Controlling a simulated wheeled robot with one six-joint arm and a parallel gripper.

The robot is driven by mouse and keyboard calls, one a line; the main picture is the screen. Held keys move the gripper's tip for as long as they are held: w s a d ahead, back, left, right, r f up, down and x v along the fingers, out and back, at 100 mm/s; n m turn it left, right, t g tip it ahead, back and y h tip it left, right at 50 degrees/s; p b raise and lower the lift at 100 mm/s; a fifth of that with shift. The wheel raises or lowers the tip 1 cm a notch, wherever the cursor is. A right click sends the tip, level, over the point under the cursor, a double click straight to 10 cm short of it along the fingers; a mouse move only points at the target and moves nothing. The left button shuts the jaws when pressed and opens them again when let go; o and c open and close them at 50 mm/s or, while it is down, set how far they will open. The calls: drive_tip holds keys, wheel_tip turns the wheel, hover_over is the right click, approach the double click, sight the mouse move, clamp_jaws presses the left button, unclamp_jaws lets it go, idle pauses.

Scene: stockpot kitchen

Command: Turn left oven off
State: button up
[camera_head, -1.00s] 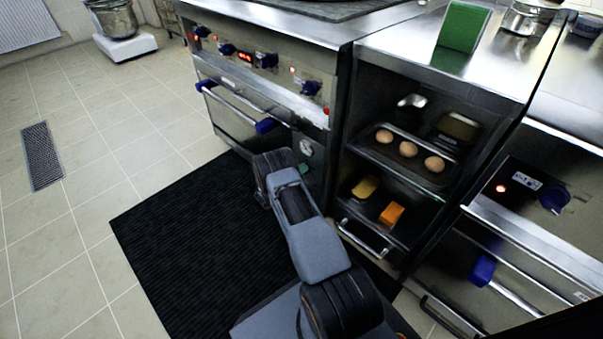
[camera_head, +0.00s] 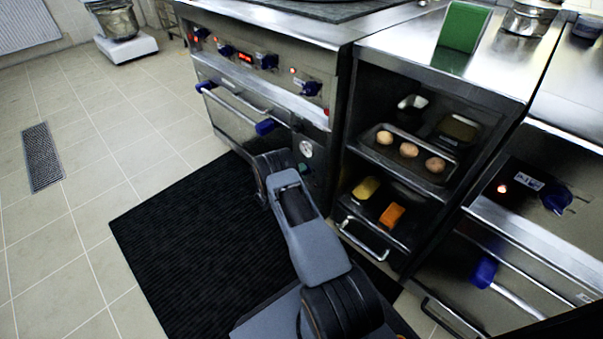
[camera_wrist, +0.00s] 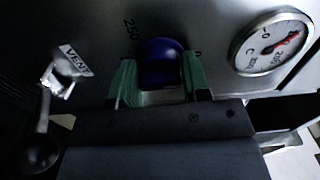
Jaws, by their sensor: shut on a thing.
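The left oven (camera_head: 229,123) is a steel front with a long handle bar and blue handle ends. Its blue knob (camera_wrist: 160,52) shows in the wrist view between the green fingers of my gripper (camera_wrist: 160,76), which is shut on it. A "250" marking is at the knob's upper left, and part of another marking shows at its right. A round dial gauge (camera_wrist: 272,43) with a red needle sits right of the knob; the gauge also shows in the head view (camera_head: 306,148). In the head view my arm hides the knob.
A "VENT" label and lever (camera_wrist: 68,72) are left of my gripper. Another oven with a blue knob (camera_head: 555,199) is at far right. A black mat (camera_head: 190,245) covers the floor in front.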

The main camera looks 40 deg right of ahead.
drive_tip(key=o, duration=0.9)
drive_tip(key=shift+c, duration=0.2)
drive_tip(key=s+a+p, duration=0.2)
drive_tip(key=a+p, duration=0.1)
drive_tip(key=a, duration=1)
drive_tip(key=shift+s+a+p, duration=0.2)
drive_tip(key=shift+a+p, duration=0.15)
drive_tip(key=shift+p, duration=0.05)
